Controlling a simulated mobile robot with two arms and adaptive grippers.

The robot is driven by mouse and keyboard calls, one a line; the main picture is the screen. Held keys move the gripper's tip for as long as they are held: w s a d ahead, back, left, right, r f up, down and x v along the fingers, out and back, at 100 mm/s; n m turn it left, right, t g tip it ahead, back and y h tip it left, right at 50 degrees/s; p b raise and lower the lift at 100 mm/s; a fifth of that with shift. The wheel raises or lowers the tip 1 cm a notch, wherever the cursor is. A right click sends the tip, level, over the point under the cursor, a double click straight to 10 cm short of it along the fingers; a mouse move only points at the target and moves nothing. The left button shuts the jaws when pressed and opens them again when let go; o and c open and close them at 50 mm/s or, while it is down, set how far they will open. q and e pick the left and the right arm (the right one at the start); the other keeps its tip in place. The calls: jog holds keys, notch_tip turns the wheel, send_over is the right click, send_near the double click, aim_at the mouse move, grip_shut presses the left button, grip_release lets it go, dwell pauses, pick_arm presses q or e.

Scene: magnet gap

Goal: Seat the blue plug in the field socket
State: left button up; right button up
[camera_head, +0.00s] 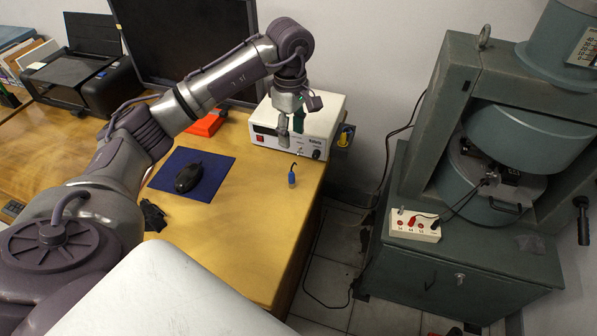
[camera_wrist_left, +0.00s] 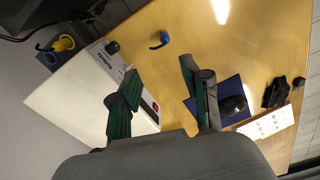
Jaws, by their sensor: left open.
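The blue plug (camera_head: 292,178) stands on the wooden table near its right edge, with a short dark lead at its top. It also shows in the left wrist view (camera_wrist_left: 160,40), beyond the fingertips. My left gripper (camera_head: 291,138) hangs open and empty above and behind the plug, in front of the white power supply (camera_head: 318,122); it also shows in the wrist view (camera_wrist_left: 158,68). A white socket box (camera_head: 414,226) with a row of sockets sits on the green cabinet, with red and black plugs at it. I cannot read which socket is the field one. My right gripper is out of view.
The green magnet (camera_head: 500,125) rises behind the socket box. A floor gap with cables separates table and cabinet. A mouse (camera_head: 189,177) lies on a blue mat (camera_head: 219,166). A holder with blue and yellow parts (camera_head: 345,137) is beside the power supply. The table's front right is clear.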

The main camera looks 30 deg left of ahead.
pick_arm(q)
send_over(291, 171)
jog(key=f, duration=0.7)
jog(key=shift+w+a+p, duration=0.2)
jog(key=shift+w+p, duration=0.1)
jog(key=shift+w, duration=0.05)
jog(key=shift+s+f, duration=0.1)
jog(key=shift+f, duration=0.45)
jog(key=f, duration=0.1)
jog(key=f+p, duration=0.1)
jog(key=f, duration=0.1)
jog(key=shift+s+d+f, duration=0.15)
jog(key=shift+d+f, duration=0.05)
jog(key=shift+f, duration=0.55)
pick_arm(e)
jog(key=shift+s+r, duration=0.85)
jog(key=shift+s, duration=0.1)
pick_arm(q)
jog(key=shift+c, duration=1.3)
grip_shut()
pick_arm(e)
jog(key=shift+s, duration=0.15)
